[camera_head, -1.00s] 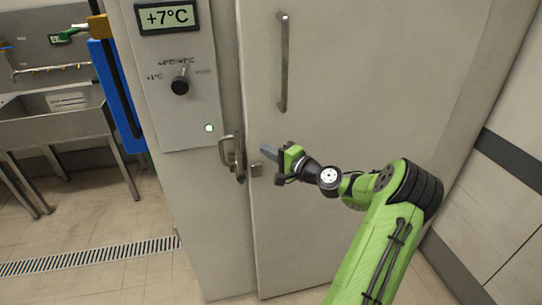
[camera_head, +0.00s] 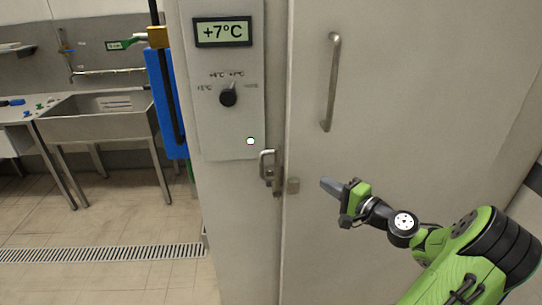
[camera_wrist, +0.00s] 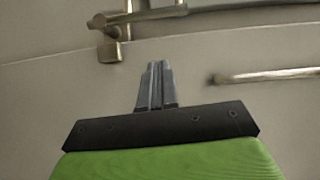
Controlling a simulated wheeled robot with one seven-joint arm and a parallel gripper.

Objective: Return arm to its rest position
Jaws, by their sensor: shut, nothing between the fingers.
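My gripper (camera_head: 328,186) is green and black with grey fingers, in front of the large pale door (camera_head: 390,110) in the head view. Its fingers point left toward the door's latch (camera_head: 270,172) and are apart from it. In the wrist view the fingers (camera_wrist: 157,72) are together with nothing between them. The latch (camera_wrist: 112,28) shows at the top of the wrist view, beyond the fingertips. The door looks shut.
A long door handle (camera_head: 330,82) is above my gripper. A control panel (camera_head: 228,125) with a dial and a +7°C display (camera_head: 222,32) is left of the door. A steel sink (camera_head: 105,125) stands at the far left. A floor drain (camera_head: 100,254) crosses the open floor.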

